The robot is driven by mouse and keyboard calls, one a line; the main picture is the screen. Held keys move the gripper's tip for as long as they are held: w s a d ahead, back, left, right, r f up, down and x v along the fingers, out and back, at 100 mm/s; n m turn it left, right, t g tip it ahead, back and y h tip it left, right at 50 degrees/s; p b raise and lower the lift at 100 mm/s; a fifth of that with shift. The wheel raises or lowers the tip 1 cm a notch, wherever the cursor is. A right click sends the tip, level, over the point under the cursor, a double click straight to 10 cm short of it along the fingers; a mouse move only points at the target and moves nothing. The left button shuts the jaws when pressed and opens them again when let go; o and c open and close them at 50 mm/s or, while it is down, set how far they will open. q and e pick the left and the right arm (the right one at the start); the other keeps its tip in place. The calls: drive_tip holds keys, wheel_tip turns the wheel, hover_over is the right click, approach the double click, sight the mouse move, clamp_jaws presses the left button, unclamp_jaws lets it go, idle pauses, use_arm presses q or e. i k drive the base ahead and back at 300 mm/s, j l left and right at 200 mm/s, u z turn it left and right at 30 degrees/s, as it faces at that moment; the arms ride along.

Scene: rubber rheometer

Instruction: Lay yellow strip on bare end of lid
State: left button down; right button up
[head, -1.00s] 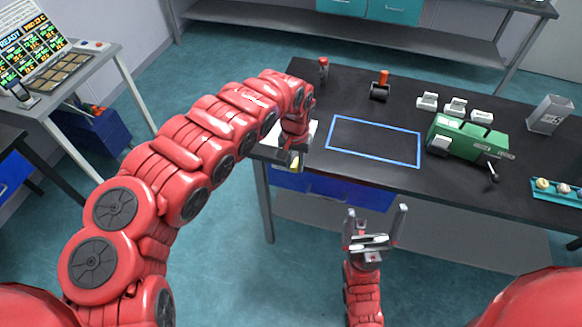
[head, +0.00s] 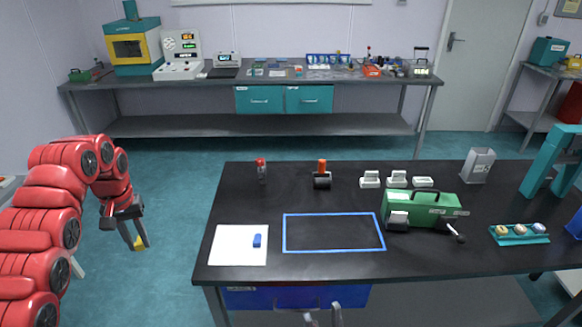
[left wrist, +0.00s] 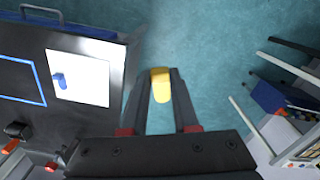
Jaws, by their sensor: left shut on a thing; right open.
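My left gripper (head: 137,243) is shut on the yellow strip (head: 139,244) over the floor, left of the black table. In the left wrist view the yellow strip (left wrist: 161,86) sits between the fingertips (left wrist: 161,88). The green case (head: 432,210) with a handle stands on the right half of the table; I cannot tell for sure which part is the lid. A white sheet (head: 230,247) with a blue strip (head: 257,240) lies at the table's left front. My right gripper (head: 322,316) is open at the bottom edge, only its fingertips showing.
A blue outlined rectangle (head: 333,250) is empty on the black table (head: 300,185). A roller (head: 321,178), a red-topped bottle (head: 261,172), white blocks (head: 396,179) and a teal tray (head: 519,238) stand around it. The floor between left gripper and table is clear.

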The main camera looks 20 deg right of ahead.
sight(447, 199)
drive_tip(key=i+j+z, duration=0.1)
drive_tip(key=z, duration=2.75)
drive_tip(key=i+j, duration=0.35)
drive_tip(key=j, duration=0.25)
